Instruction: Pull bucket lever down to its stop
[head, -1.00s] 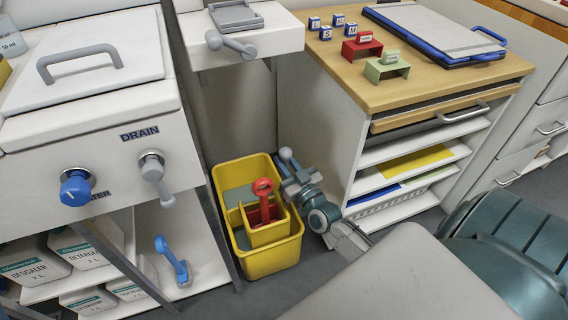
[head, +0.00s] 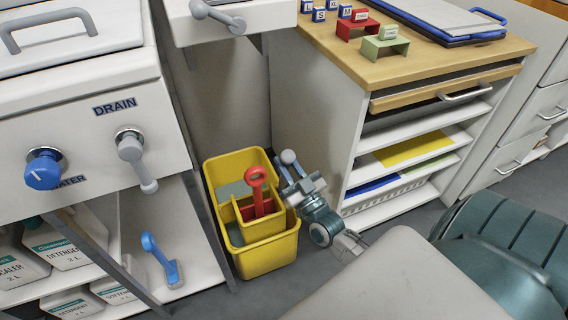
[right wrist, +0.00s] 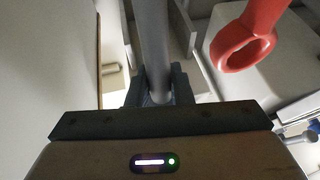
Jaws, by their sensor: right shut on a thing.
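The yellow bucket (head: 268,262) stands on the floor in the middle of the head view, with a smaller yellow compartment at its front. Its grey lever shows a round knob (head: 289,157) above the bucket's right rear side. My right gripper (head: 300,185) is shut on the lever's shaft below the knob. In the right wrist view the grey shaft (right wrist: 153,45) runs upright between the fingers (right wrist: 158,88). The lever's lower end is hidden by the gripper and the bucket. My left gripper is out of view.
A red handle with a ring end (head: 256,177) stands in the bucket, close to my right gripper; the ring (right wrist: 243,52) also shows in the right wrist view. A white shelf unit (head: 310,110) stands right of the lever. A sink cabinet (head: 60,125) is at left.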

